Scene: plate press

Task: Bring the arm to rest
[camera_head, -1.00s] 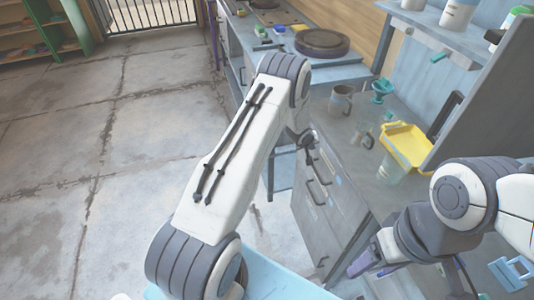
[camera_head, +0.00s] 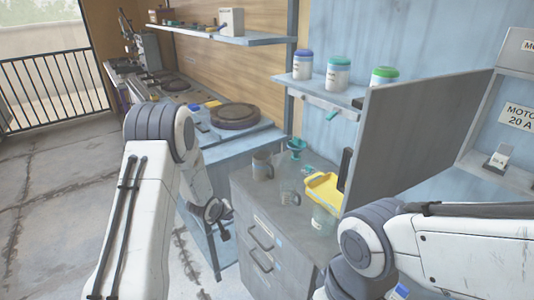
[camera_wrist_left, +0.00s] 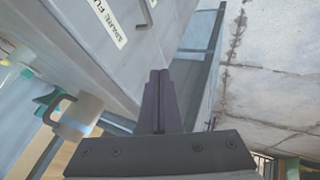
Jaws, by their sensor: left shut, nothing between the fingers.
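My left arm (camera_head: 140,220) comes in from the left in the head view, bent, with its wrist low beside the grey drawer cabinet (camera_head: 262,228). My left gripper (camera_head: 224,232) is small and dark there. In the left wrist view the left gripper (camera_wrist_left: 160,75) is shut, its two dark fingers together with nothing between them. It hangs in front of the cabinet side, and no contact shows. My right arm (camera_head: 430,245) comes in from the right; its gripper is below the picture edge.
A grey upright panel (camera_head: 420,135) stands to the right. Lidded jars (camera_head: 338,75) sit on a shelf. Floor (camera_head: 45,205) at left is clear.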

